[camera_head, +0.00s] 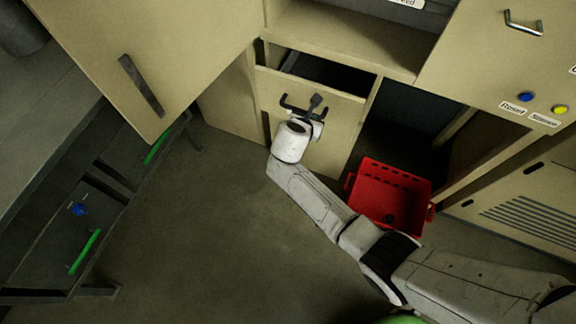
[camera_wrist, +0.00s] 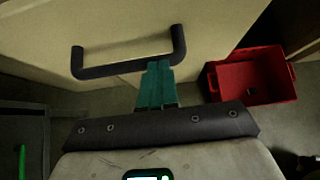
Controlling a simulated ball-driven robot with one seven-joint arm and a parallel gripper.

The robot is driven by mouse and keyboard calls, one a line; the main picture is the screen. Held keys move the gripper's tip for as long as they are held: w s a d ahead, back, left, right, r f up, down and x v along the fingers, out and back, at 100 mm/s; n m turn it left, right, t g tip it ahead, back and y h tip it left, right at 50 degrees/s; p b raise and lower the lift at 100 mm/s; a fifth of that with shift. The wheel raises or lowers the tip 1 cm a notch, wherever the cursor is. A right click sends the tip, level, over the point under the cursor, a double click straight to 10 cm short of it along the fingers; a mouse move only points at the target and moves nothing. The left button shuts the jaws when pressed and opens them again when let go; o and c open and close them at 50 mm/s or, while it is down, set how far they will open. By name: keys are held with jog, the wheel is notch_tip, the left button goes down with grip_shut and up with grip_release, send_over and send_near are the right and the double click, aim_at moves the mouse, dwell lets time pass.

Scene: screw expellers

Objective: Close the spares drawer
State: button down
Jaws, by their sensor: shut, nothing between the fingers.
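A beige drawer (camera_head: 268,88) in the cabinet stands partly open, its dark inside showing behind the front panel. No name label is readable on it, so I cannot confirm that it is the spares drawer. Its dark bar handle (camera_head: 291,106) faces me and also shows in the wrist view (camera_wrist: 100,71). My gripper (camera_head: 316,100) is at the right part of the handle. In the wrist view, its teal fingers (camera_wrist: 158,64) are together and empty, with their tips at the bar near its right end. I cannot tell whether they touch it.
A red crate (camera_head: 367,203) stands on the floor right of the drawer. An open beige door (camera_head: 190,50) with a dark handle hangs at upper left. Grey drawers (camera_head: 105,195) with green handles stand at left. The floor (camera_head: 220,240) between is clear.

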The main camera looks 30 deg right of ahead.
jog(key=w+d+b, duration=0.1)
jog(key=w+d, duration=0.2)
jog(key=d, duration=0.1)
jog(key=w+d+b, duration=0.1)
jog(key=w+d, duration=0.2)
jog(key=shift+w+d, duration=0.3)
jog(key=shift+d, duration=0.05)
jog(key=shift+w+r, duration=0.1)
jog(key=shift+r, duration=0.05)
